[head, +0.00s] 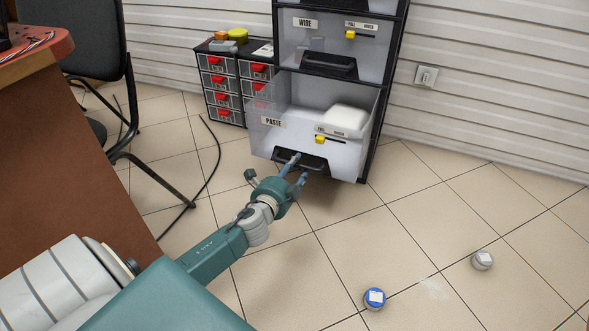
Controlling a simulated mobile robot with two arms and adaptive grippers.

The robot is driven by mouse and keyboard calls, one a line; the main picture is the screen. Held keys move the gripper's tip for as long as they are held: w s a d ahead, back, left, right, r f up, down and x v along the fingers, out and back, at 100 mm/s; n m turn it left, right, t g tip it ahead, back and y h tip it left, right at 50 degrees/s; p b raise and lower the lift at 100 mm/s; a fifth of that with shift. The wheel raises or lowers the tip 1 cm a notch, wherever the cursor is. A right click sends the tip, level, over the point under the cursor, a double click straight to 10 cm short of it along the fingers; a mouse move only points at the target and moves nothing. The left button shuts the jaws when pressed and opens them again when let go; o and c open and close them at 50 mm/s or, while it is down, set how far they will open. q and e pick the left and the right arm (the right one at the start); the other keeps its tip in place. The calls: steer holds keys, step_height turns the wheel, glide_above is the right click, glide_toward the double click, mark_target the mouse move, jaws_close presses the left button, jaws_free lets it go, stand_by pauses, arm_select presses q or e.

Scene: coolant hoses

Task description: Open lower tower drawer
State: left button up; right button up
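The lower tower drawer (265,141) is a clear-fronted bin labelled PASTE. It stands pulled out from the black tower frame, and its open top shows a white container (345,119) inside. Its dark handle (314,163) is low on the front. My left gripper (276,171) is at this handle with its fingers spread. Two blue-grey fingers reach up to the handle and overlap it in the picture; the third finger stands apart to the left. I cannot tell whether they touch or hook the handle. My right gripper is not in view.
The WIRE drawer (300,45) above is shut. A small red-handled drawer cabinet (225,95) stands left of the tower. A chair (100,70) and brown desk (70,150) are at left. A blue-topped jar (374,299) and grey jar (483,261) are on the floor at right.

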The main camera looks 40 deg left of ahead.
arm_select(q)
steer(key=v, duration=1.2)
stand_by(0.3)
